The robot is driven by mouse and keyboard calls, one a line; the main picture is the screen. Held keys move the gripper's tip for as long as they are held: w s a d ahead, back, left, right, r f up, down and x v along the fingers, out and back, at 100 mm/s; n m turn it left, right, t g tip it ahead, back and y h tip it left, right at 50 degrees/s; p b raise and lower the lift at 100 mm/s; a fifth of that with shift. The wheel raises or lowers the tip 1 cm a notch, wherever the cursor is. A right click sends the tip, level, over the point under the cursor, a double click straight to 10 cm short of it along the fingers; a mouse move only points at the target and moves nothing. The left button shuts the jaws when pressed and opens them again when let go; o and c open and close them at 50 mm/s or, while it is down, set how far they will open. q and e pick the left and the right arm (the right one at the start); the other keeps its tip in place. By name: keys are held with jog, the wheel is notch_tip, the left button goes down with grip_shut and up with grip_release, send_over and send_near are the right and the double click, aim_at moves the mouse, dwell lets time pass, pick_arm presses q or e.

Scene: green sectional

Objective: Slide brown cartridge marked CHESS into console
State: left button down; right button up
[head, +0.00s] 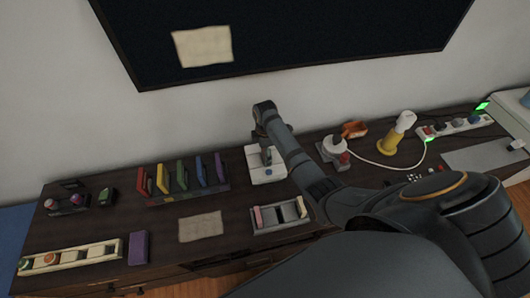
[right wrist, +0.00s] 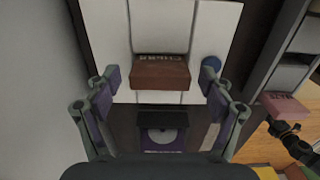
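The brown cartridge (right wrist: 160,72) marked CHESS shows in the right wrist view, lettering upside down, at the white console (right wrist: 215,35). It seems to stand in or on the console's slot; how deep it sits I cannot tell. The console also shows in the head view (head: 268,175), below the end of my right arm. My right gripper (right wrist: 160,82) has its fingers spread wide, one on each side of the cartridge with gaps between. In the head view the right gripper (head: 265,145) hangs over the console. My left gripper is not in view.
A tray (head: 283,228) with a pink cartridge (head: 258,217) stands in front of the console. A rack (head: 190,197) of coloured cartridges is to the left. A joystick (head: 338,160) and a yellow-based object (head: 390,140) stand right. A paper sheet (head: 201,226) lies flat.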

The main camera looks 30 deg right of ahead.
jog(key=shift+r, duration=0.2)
notch_tip(320, 180, up, 12)
jog(key=shift+f, duration=0.2)
dwell(0.8)
